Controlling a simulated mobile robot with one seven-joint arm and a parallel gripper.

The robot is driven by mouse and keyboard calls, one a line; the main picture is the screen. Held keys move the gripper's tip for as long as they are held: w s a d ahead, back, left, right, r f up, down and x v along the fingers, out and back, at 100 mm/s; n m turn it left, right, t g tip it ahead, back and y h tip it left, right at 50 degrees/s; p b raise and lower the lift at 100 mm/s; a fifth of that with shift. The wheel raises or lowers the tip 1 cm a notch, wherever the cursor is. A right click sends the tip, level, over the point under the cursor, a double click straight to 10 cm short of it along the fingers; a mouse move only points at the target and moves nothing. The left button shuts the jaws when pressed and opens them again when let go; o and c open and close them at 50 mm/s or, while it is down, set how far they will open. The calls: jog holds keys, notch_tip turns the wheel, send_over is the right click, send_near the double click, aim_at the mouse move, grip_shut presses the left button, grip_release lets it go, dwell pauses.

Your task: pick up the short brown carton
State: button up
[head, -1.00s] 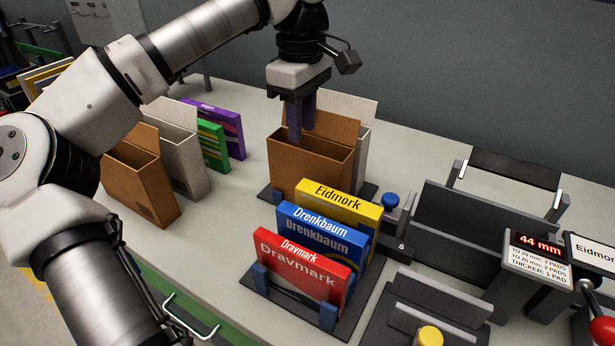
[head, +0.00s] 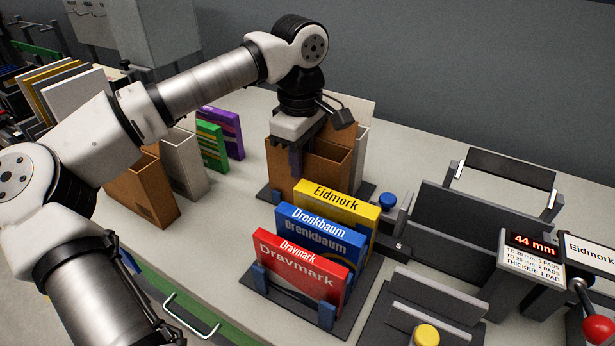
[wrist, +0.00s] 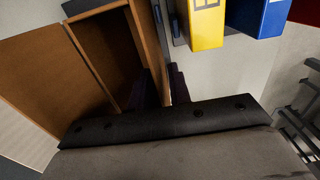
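A brown open-topped carton (head: 329,171) stands upright on a dark base at the middle of the bench. It also shows at the upper left of the wrist view (wrist: 145,38). My gripper (head: 299,164) points down at this carton. In the wrist view my gripper (wrist: 165,80) has one finger inside the carton's opening and one outside, with a carton wall between them. The fingers look apart; contact with the wall is not clear. Another brown open carton (head: 141,191) stands at the left. Which brown carton is shorter is hard to tell.
A pale carton (head: 362,145) stands behind the middle carton, and another (head: 181,163) beside the left one. Yellow (head: 340,205), blue (head: 318,238) and red (head: 300,275) boxes stand in a rack just in front. Green (head: 211,147) and purple (head: 224,130) boxes stand behind left.

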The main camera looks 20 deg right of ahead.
grip_shut()
jog(key=shift+r, duration=0.1)
